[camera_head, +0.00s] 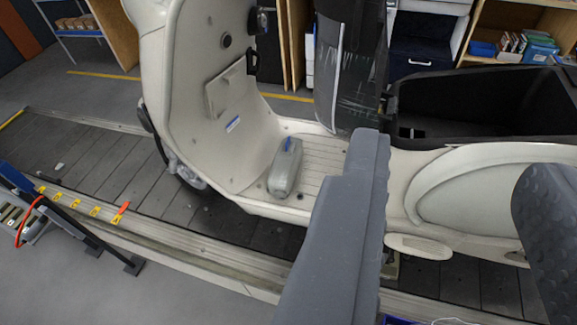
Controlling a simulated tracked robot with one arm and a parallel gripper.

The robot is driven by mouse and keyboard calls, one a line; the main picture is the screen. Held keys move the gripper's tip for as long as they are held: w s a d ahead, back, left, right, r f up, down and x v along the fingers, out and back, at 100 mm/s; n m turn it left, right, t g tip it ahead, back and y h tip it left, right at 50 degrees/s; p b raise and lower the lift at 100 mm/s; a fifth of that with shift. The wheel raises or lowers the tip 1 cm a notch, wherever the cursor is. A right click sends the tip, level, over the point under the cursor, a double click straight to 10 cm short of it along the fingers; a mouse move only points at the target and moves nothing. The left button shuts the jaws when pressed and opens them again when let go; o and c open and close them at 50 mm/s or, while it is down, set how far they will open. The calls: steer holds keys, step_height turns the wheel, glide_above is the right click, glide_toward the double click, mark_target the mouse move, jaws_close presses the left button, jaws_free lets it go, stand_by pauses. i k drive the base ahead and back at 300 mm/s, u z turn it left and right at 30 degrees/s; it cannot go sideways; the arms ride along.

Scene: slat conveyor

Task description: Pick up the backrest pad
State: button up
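A cream scooter (185,75) stands on the slat conveyor. A small grey-beige padded block (286,170) with a blue tab rests on its footboard; it may be the backrest pad, but I cannot tell for sure. A dark, upright panel with a shiny plastic-like cover (347,65) stands beside the open black seat compartment (480,100). My gripper (455,160) is open, its grey left finger and dotted dark right finger far apart, with nothing held between them. The left finger hides part of the footboard and scooter side.
The dark slat conveyor (105,160) runs under the scooter, with a pale rail (190,262) on its near side. A stand with an orange cable (25,222) is at left. Shelves with boxes (520,45) stand behind.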

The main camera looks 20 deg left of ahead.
mark_target(284, 168)
steer(key=z, duration=2.3)
steer(key=k, duration=0.85)
steer(key=u, duration=1.85)
steer(key=i, duration=0.95)
